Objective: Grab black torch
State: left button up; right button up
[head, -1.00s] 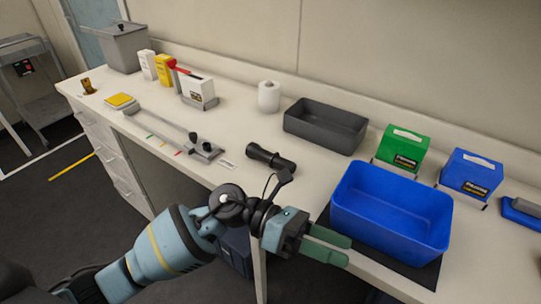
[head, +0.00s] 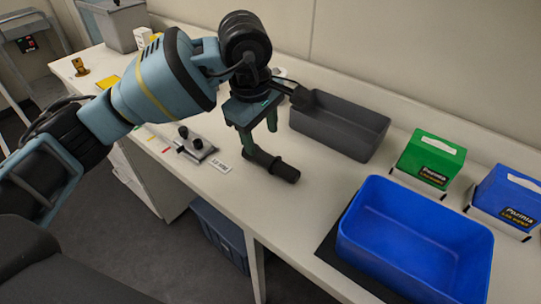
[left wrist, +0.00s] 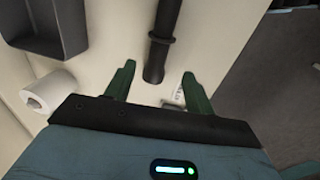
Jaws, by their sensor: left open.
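The black torch (head: 272,164) lies on the white bench, left of the blue bin in the head view. My left gripper (head: 260,141) is open and points down over the torch's left end, with green fingers. In the left wrist view the torch (left wrist: 162,40) runs up from between the two green fingertips (left wrist: 158,70), with its near end in the gap. I see no contact between fingers and torch. The left finger partly covers the torch's end in the head view. My right gripper is not in view.
An open grey tray (head: 340,128) stands just behind the torch. A blue bin (head: 415,235) sits on a dark mat to the right, with green (head: 430,158) and blue (head: 508,200) boxes behind. A small metal device (head: 196,146) is left of the torch.

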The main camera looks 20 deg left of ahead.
aim_at(268, 157)
pick_arm(q)
notch_tip(268, 157, down, 3)
jog(key=shift+w+d+r, duration=0.1)
jog(key=shift+r, duration=0.1)
jog(key=shift+w+d+f, duration=0.1)
jog(key=shift+w+f, duration=0.05)
jog(key=shift+f, duration=0.7)
jog(key=shift+w+d+f, duration=0.15)
jog(key=shift+w+f, duration=0.05)
jog(key=shift+f, duration=0.65)
jog(key=shift+w+d+f, duration=0.1)
jog(key=shift+w+f, duration=0.05)
jog(key=shift+f, duration=0.7)
jog(key=c, duration=1.1)
jog(key=shift+o, duration=0.2)
jog(key=shift+r, duration=0.15)
